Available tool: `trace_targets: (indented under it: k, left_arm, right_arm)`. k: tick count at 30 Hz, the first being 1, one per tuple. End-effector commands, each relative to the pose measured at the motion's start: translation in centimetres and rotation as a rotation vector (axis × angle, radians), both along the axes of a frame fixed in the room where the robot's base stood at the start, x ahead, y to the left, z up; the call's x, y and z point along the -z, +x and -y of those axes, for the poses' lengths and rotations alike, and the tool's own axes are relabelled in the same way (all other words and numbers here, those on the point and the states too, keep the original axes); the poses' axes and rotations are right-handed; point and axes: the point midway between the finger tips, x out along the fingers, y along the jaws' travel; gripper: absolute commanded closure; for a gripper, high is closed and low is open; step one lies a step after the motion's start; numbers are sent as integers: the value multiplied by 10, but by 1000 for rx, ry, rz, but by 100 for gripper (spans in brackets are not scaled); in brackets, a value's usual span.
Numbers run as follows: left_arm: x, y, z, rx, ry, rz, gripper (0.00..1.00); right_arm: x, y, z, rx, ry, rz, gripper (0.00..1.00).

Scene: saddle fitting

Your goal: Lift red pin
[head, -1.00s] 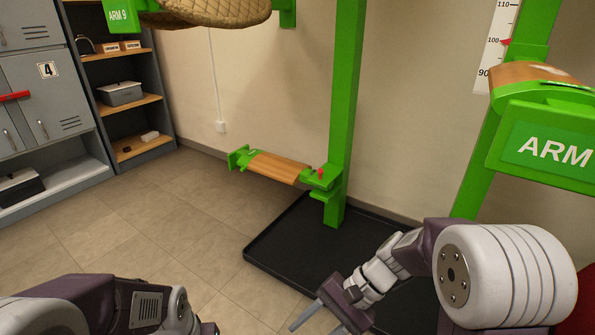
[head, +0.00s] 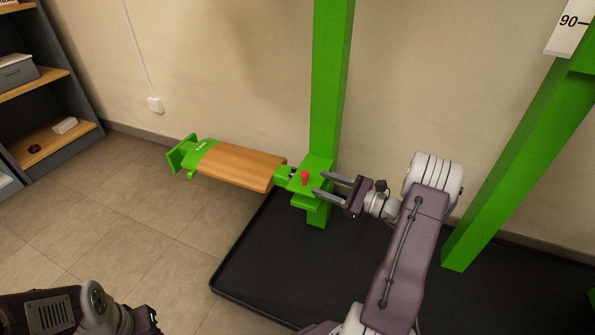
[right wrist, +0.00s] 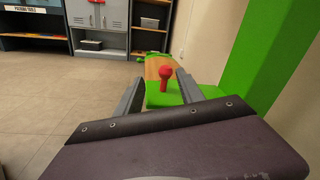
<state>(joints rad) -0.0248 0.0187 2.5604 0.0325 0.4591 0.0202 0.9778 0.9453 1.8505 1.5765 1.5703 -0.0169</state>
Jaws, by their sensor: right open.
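The red pin (head: 305,178) stands upright with a round knob on the green bracket (head: 318,166) at the post. In the right wrist view the red pin (right wrist: 166,78) shows beyond and between the fingertips, above a green surface. My right gripper (head: 326,187) is open and empty, its two fingers pointing left at the pin from a short distance. It also shows at the bottom of the right wrist view (right wrist: 157,84). My left arm shows at the lower left of the head view; its fingers are not in view.
A wooden-topped green arm (head: 235,165) extends left from the bracket. The green post (head: 330,80) rises behind the pin. A black tray (head: 270,285) lies on the floor below. A slanted green post (head: 530,150) stands at right. Shelves (head: 50,130) are at far left.

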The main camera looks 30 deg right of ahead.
Motion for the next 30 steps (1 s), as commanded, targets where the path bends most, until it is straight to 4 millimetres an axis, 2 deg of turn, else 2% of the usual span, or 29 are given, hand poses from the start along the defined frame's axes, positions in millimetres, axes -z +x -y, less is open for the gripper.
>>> trace_targets:
  k: [3, 8, 11, 15, 21, 25, 30]
  left_arm:
    - [3, 0, 0, 0, 0, 0, 64]
    - [4, 0, 0, 0, 0, 0, 64]
    - [15, 0, 0, 0, 0, 0, 64]
    - [38, 0, 0, 0, 0, 0, 64]
    - [59, 0, 0, 0, 0, 0, 64]
    - [63, 0, 0, 0, 0, 0, 64]
    - [62, 0, 0, 0, 0, 0, 64]
  right_arm:
    - [6, -7, 14, 35, 7, -5, 55]
    - [6, -7, 16, 41, 5, -5, 55]
    - [10, 3, 9, 37, 3, -4, 55]
    - [13, 28, -7, 35, 2, -4, 55]
    - [11, 59, -26, 37, 3, -3, 55]
    - [7, 68, -31, 39, 5, -4, 55]
    - [5, 70, -32, 40, 5, -5, 55]
